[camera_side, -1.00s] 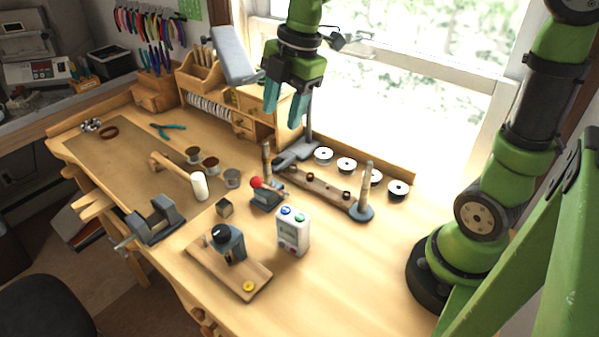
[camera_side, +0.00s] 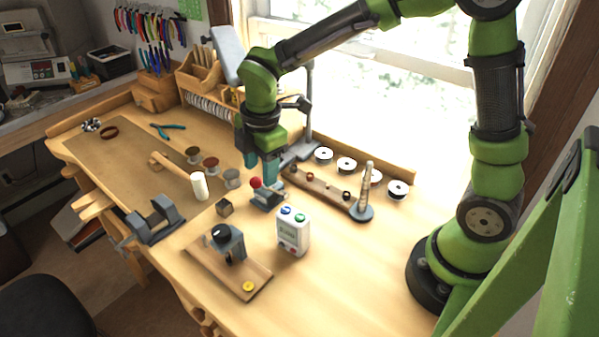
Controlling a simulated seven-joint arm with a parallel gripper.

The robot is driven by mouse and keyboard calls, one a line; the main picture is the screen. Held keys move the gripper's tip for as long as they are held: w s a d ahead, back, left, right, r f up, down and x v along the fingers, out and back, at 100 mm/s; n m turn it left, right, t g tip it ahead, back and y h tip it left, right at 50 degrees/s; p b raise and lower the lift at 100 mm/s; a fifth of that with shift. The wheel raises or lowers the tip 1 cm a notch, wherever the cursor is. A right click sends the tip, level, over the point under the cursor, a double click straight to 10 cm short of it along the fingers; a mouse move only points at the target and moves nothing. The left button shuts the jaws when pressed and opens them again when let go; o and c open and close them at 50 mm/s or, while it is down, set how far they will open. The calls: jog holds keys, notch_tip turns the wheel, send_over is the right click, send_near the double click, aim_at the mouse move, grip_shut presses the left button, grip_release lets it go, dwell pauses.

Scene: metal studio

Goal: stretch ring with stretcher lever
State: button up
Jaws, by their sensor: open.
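The stretcher (camera_side: 268,201) is a small blue-grey metal device standing mid-bench, and its lever ends in a red ball (camera_side: 255,183). My gripper (camera_side: 259,174) points down with teal fingers open, just above and behind the red ball. In this view the fingers overlap the spot where a wooden tapered post stands at the stretcher, so the post is hidden. I cannot tell whether the fingers touch the lever or the post. Several small rings or beads (camera_side: 310,176) sit on a wooden bar (camera_side: 328,192) right of the stretcher. No ring on the stretcher can be made out.
A tapered post on a round base (camera_side: 363,212) stands at the bar's right end. A white box with coloured buttons (camera_side: 293,232) stands in front. White spools (camera_side: 346,165) line the back. The bench's right front is clear.

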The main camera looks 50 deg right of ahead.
aim_at(260, 184)
jog(key=f, duration=0.5)
jog(key=shift+w+f, duration=0.3)
jog(key=shift+w, duration=0.05)
grip_shut()
